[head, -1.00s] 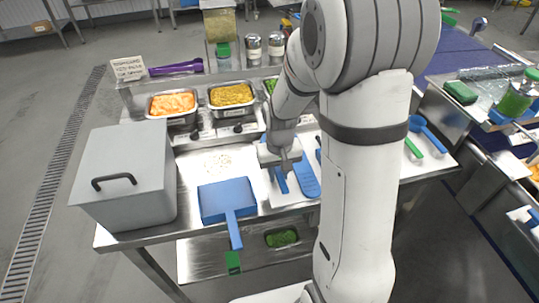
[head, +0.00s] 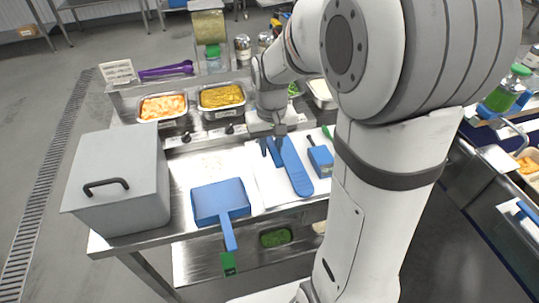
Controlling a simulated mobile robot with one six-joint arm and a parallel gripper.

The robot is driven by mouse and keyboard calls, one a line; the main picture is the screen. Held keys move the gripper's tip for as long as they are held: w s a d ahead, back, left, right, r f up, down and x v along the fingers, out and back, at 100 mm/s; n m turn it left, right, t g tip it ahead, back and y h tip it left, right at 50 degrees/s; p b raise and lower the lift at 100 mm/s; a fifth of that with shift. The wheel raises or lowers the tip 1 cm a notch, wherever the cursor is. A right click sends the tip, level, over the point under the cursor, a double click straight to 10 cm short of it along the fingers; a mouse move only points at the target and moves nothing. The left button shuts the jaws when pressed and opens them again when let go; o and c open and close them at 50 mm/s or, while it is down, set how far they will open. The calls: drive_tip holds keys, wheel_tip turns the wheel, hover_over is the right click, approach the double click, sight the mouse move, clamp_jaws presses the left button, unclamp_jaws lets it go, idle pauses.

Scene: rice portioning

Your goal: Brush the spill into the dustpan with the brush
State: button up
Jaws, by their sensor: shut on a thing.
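The spill is a scatter of small pale grains (head: 212,163) on the steel table, behind the dustpan. My gripper (head: 267,130) is to the right of the spill, pointing down over the white board. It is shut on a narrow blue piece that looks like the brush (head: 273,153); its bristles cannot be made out. I cannot tell whether the brush touches the board.
A grey lidded box (head: 118,180) stands left of the spill. A long blue utensil (head: 297,168) and a blue block with a dark handle (head: 320,160) lie on the white board (head: 268,190). Food pans (head: 222,110) line the back. The table's front edge is close to the dustpan.

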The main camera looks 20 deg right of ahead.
wheel_tip(320, 180, up, 6)
drive_tip(key=p, duration=0.3)
drive_tip(key=shift+f+p, duration=0.15)
drive_tip(key=shift+p, duration=0.25)
drive_tip(key=shift+f, duration=0.1)
